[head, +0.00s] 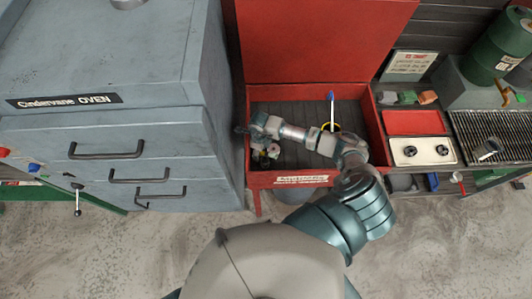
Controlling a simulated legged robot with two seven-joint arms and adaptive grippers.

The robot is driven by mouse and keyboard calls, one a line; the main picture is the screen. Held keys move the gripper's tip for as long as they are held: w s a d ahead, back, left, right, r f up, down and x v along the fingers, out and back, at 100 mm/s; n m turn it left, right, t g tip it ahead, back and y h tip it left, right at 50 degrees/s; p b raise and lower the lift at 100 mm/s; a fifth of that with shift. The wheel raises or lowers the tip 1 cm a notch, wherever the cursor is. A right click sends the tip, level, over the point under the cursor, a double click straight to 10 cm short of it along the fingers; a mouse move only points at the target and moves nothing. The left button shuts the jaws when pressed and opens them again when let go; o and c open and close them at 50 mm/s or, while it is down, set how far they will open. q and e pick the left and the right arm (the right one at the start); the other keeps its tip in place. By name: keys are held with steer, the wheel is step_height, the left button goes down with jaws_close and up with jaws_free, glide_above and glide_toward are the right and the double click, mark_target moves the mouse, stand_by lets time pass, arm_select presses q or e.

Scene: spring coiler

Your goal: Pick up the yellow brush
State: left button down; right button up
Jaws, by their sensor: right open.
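A yellow item (335,127) is in the red-walled tub, partly hidden behind my right forearm. A blue and white upright stick (331,98) rises beside it. I cannot tell whether they are one thing or whether the yellow part is the brush. My left gripper is out of view.
The red tub (377,128) has a raised red lid (320,40). A grey oven cabinet (110,75) stands close on the left. A red and cream knobbed unit (420,150) is on the right.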

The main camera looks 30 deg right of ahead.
jaws_close()
